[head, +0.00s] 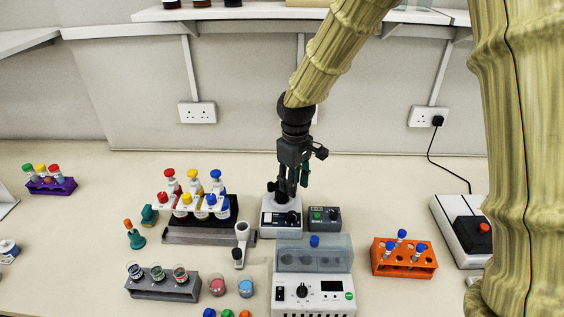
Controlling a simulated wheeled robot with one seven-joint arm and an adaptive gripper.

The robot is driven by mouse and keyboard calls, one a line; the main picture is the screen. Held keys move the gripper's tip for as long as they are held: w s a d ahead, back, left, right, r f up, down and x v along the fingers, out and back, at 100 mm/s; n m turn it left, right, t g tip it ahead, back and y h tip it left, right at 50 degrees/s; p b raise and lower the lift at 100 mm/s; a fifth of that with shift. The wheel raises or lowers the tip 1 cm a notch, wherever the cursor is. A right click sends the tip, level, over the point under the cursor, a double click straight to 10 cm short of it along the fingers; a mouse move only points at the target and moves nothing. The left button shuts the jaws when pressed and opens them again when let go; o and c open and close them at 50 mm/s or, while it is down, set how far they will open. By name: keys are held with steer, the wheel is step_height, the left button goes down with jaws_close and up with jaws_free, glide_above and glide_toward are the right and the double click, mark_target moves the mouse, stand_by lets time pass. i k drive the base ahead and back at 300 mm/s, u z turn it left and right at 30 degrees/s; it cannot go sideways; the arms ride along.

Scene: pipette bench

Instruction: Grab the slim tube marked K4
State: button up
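No K4 mark can be read on any tube in this view. Slim blue-capped tubes (401,237) stand in an orange rack (405,266) at right, some leaning. A single blue cap (314,240) shows at the clear-lidded device in the front middle. My gripper (289,191) points down over a small white-and-dark device (281,218), apart from both racks. Its fingertips are small and dark, so their opening and any contact cannot be made out.
A bottle rack (190,237) with red, yellow and blue tops stands left of my gripper. A grey rack with jars (164,290) is at front left. The white block heater (313,296) stands at front middle. A black-topped device (472,232) is right of the orange rack.

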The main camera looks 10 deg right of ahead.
mark_target(390, 245)
steer(key=k, duration=1.5)
